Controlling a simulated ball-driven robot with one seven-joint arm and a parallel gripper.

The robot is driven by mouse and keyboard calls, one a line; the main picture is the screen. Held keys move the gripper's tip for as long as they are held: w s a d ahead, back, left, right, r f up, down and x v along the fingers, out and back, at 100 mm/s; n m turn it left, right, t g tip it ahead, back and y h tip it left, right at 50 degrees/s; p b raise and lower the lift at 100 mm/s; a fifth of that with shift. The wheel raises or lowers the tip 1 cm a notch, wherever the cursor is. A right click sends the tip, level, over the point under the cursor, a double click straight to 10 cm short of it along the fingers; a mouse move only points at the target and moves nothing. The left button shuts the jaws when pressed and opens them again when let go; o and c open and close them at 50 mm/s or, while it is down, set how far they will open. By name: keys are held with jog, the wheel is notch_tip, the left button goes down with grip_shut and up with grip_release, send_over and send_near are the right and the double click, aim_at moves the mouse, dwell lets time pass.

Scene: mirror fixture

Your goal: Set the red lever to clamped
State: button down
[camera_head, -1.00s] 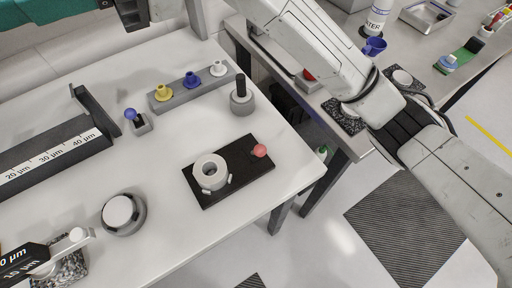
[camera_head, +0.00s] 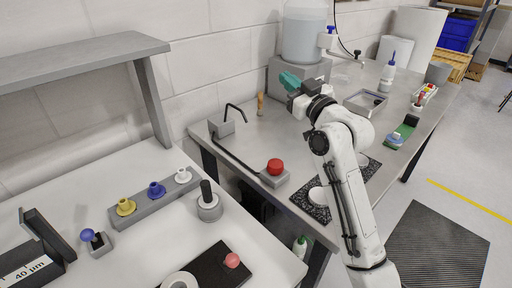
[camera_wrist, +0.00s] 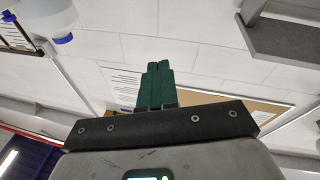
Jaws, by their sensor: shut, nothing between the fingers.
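The red ball knob (camera_head: 232,260), which looks like the red lever's end, is on a black plate (camera_head: 212,272) at the front of the white table. A white ring-shaped fixture (camera_head: 180,281) sits beside it, cut by the bottom edge. The lever's arm is not clearly visible, so I cannot tell its setting. My gripper (camera_head: 290,80) is raised over the grey bench, far from the knob. Its green fingers (camera_wrist: 155,85) are together and empty in the wrist view, which shows wall and ceiling and no lever.
A grey post with a black handle (camera_head: 208,202) and a rail with yellow, blue and white knobs (camera_head: 150,203) stand behind the plate. A red button on a box (camera_head: 275,168) and a large water container (camera_head: 304,32) are on the grey bench. Open floor lies at right.

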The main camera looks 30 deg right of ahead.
jog(key=s+a+f+m+g+y, duration=0.25)
jog(key=s+f+y, duration=0.2)
jog(key=f, duration=0.45)
jog(key=s+a+f+m+g+y, duration=0.1)
jog(key=s+f+m+g+y, duration=0.3)
jog(key=f, duration=0.6)
jog(key=s+a+f+g+y, duration=0.1)
jog(key=s+g+y, duration=0.1)
jog(key=s, duration=0.5)
jog(key=s+a+f+g+y+b, duration=0.1)
jog(key=s+a+g+y, duration=0.1)
jog(key=s, duration=0.5)
jog(key=s+a+f+g+y, duration=0.2)
jog(key=s+g+y, duration=0.1)
jog(key=s, duration=0.5)
jog(key=shift+a+g+y, duration=0.15)
jog(key=shift+g+y, duration=0.2)
jog(key=shift+f+n, duration=0.1)
jog(key=shift+n, duration=0.15)
jog(key=p, duration=0.2)
send_near(230, 262)
jog(key=a, duration=0.1)
jog(key=w+a, duration=0.1)
jog(key=a, duration=0.1)
jog(key=w+a, duration=0.1)
jog(key=shift+w+a+f, duration=0.2)
jog(key=shift+a+f, duration=0.05)
jog(key=shift+f, duration=0.1)
